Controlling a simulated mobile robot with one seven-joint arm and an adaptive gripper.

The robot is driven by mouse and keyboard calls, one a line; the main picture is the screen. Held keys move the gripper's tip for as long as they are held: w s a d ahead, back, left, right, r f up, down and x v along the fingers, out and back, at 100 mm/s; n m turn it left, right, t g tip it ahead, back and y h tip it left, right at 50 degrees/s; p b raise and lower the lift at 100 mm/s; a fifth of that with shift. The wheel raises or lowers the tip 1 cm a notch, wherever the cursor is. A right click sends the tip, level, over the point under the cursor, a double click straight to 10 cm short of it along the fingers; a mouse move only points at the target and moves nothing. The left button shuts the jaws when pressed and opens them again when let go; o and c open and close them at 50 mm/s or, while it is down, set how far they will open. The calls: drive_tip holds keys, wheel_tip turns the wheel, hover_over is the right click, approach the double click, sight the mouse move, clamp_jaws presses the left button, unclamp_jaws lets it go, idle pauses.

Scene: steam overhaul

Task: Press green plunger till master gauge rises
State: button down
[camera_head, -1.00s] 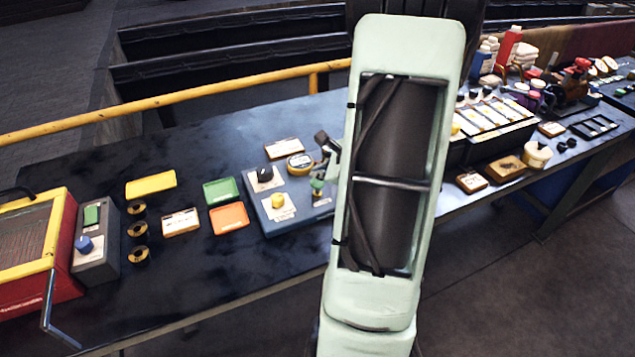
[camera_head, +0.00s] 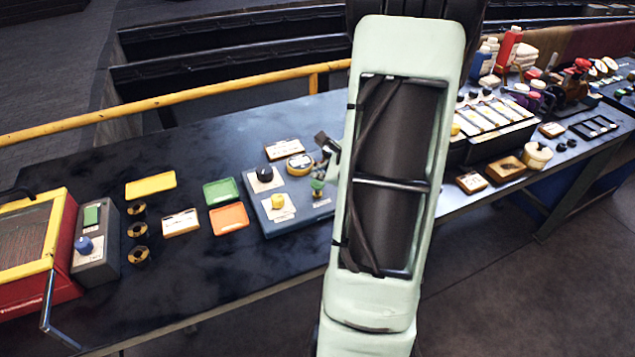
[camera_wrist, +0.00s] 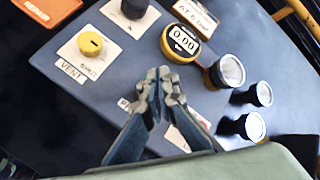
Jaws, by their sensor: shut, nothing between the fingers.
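The green plunger (camera_head: 317,188) stands on the right part of a blue-grey console (camera_head: 262,216) in the head view. In the wrist view I cannot make it out; my fingers cover that part of the panel. My gripper (camera_wrist: 160,88) is shut and empty, its fingertips over the console between paper labels. In the head view it shows partly just above the plunger, beside my arm; I cannot tell whether it touches. A round yellow-rimmed gauge (camera_wrist: 181,42) reads 0.00 in the wrist view; it also shows in the head view (camera_head: 300,163).
The console also bears a yellow knob (camera_wrist: 90,44) marked VENT and a black knob (camera_head: 265,174). Dark round gauges (camera_wrist: 228,72) stand right of the console. Green (camera_head: 221,192) and orange (camera_head: 229,218) trays lie to its left. My arm hides the bench's middle.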

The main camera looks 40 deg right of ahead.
sight(318, 184)
drive_tip(key=shift+f, duration=0.15)
drive_tip(key=shift+f+b, duration=0.25)
drive_tip(key=shift+b, duration=0.4)
drive_tip(key=shift+s+f+b, duration=0.1)
drive_tip(key=shift+f+b, duration=1.35)
drive_tip(key=shift+b, duration=0.25)
idle(1.2)
drive_tip(key=shift+r, duration=0.1)
drive_tip(key=shift+r+p, duration=1.1)
drive_tip(key=shift+r, duration=0.6)
drive_tip(key=shift+r+p, duration=1.9)
drive_tip(key=shift+r, duration=0.7)
drive_tip(key=shift+f, duration=0.1)
